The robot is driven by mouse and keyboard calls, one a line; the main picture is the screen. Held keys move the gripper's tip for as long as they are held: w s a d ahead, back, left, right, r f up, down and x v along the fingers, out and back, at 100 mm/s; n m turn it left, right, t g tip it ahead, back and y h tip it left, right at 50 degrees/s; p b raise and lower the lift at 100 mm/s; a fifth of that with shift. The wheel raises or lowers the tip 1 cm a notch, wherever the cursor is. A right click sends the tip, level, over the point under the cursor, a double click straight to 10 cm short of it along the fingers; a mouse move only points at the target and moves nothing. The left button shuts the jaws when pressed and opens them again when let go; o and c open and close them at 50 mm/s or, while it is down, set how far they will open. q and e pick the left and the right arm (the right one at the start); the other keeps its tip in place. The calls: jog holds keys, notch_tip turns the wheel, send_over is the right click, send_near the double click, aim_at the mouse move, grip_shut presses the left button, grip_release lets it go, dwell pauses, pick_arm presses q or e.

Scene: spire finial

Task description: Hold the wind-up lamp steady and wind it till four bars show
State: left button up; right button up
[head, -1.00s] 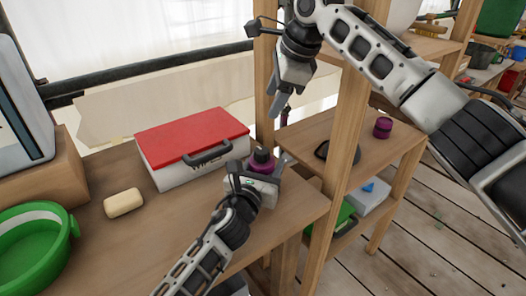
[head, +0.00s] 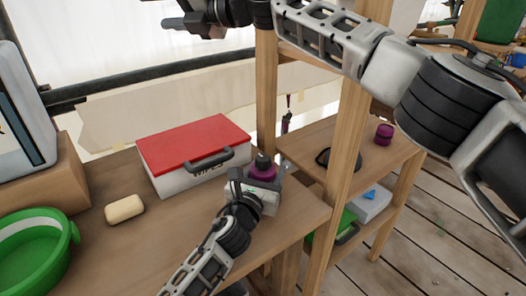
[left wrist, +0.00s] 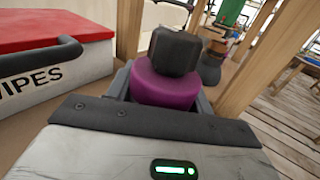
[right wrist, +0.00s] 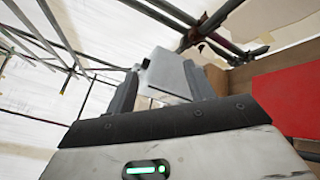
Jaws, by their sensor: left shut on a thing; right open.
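The wind-up lamp seems to be the squat purple thing with a black top (head: 264,172) at the bench's right end, beside the red-lidded box. It stands upright in the left wrist view (left wrist: 165,88). My left gripper (head: 262,187) is shut around its purple body; its fingers flank it in the left wrist view. No bars can be made out on it. My right gripper (head: 172,23) is high at the top of the head view, up and left of the lamp, well apart from it. In the right wrist view its fingers (right wrist: 160,88) are open.
A white box with a red lid (head: 195,143) and black handle stands left of the lamp. Soap (head: 124,209) and a green basin (head: 38,250) lie further left. A wooden post (head: 345,130) rises right of the bench. Shelves behind it hold a purple jar (head: 384,134).

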jog(key=s+d+f+n+g+h, duration=0.1)
jog(key=s+f+n+g+h, duration=0.2)
jog(key=f+n+h, duration=0.35)
jog(key=n+g+h, duration=0.2)
jog(key=n+h, duration=0.8)
jog(key=n, duration=0.4)
send_near(263, 157)
notch_tip(263, 157, down, 9)
jog(key=shift+r, duration=0.15)
jog(key=c, duration=1)
